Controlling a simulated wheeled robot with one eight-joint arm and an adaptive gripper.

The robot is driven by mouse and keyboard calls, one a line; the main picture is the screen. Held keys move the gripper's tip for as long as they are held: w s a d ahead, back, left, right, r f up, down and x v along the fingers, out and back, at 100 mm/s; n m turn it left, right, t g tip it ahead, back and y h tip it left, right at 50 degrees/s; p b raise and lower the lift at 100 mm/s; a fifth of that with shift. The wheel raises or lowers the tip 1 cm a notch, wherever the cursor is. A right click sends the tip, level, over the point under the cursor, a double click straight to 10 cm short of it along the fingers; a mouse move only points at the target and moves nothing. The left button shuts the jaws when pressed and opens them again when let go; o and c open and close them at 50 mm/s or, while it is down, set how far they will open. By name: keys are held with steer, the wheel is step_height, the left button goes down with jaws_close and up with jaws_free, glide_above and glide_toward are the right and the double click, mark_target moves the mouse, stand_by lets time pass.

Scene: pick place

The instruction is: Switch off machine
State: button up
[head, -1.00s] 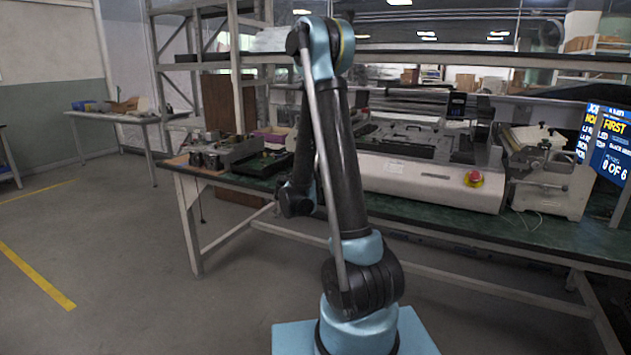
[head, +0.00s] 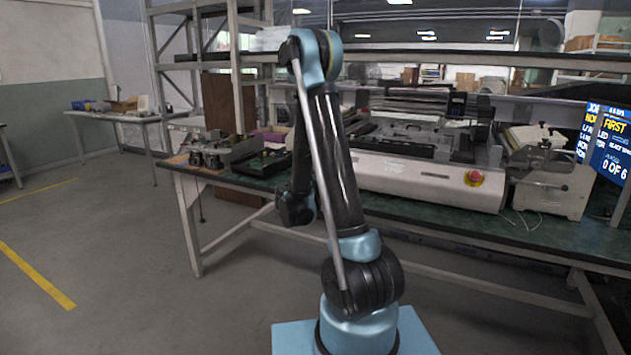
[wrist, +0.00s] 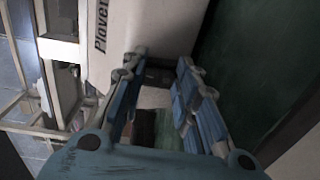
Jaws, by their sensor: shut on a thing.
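The machine (head: 415,182) is a long pale cabinet with dark parts on top, on the green bench. In the wrist view, a pale casing (wrist: 158,25) with dark lettering lies beyond the fingertips. My gripper (wrist: 161,62) has blue fingers, shut on a dark block (wrist: 158,76) that shows between them; what it is I cannot tell. The red button is not visible in the wrist view. In the head view my arm hides the gripper.
The green bench top (head: 560,238) has bare room at its front right. A smaller pale device (head: 550,170) and a lit screen (head: 611,145) stand at the right. Dark equipment (head: 262,162) lies left of the machine. Metal shelf posts (head: 237,75) rise behind.

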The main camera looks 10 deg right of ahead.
steer(key=o, duration=1.1)
steer(key=shift+c, duration=0.2)
steer(key=shift+o, duration=0.3)
steer(key=shift+w+r, duration=0.1)
steer(key=shift+r, duration=1.45)
steer(key=shift+s+r, duration=0.2)
steer(key=shift+r, duration=0.95)
steer(key=shift+c, duration=0.3)
steer(key=shift+w+r, duration=0.15)
steer(key=shift+r, duration=2.05)
